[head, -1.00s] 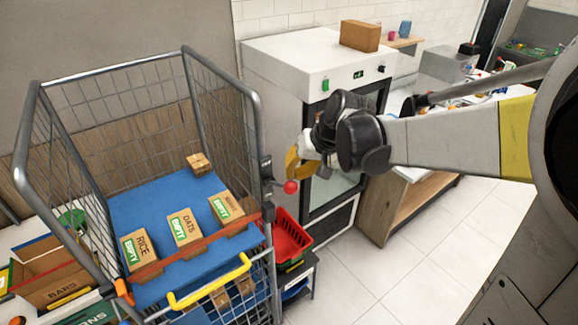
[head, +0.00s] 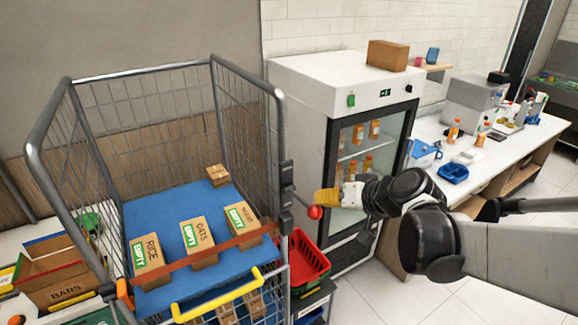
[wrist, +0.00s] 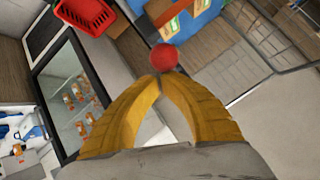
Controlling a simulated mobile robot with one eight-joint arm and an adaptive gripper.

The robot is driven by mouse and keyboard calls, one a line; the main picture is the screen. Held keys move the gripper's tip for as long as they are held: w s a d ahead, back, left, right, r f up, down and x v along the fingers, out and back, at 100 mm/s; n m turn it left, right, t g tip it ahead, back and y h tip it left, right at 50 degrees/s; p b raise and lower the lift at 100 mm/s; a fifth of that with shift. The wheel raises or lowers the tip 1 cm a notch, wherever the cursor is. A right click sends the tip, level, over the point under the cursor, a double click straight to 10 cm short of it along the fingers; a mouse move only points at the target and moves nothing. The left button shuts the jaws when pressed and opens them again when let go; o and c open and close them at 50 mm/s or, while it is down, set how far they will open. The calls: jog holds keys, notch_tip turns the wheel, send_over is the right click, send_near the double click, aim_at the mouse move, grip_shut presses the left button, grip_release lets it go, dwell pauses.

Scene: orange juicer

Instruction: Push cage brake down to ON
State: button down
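The cage brake is a thin dark lever with a red ball knob (head: 315,212) on the right front post of the wire roll cage (head: 283,130). The lever slants down from its bracket (head: 287,178) to the knob. My gripper (head: 322,197) has yellow fingers, just right of and slightly above the knob in the head view. In the wrist view the fingertips (wrist: 157,79) meet, with nothing between them, and the red knob (wrist: 164,57) shows just beyond them. I cannot tell whether they touch it.
The cage holds boxes (head: 198,243) on a blue shelf (head: 185,277), behind a red strap and yellow handle (head: 217,296). A red basket (head: 306,258) stands below the lever. A glass-door fridge (head: 300,95) is behind my gripper. A white counter (head: 480,155) is at right.

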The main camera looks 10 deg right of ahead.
notch_tip(320, 180, down, 7)
jog(key=t+b, duration=0.2)
jog(key=b, duration=0.5)
jog(key=shift+y+b, duration=0.3)
jog(key=shift+b, duration=0.05)
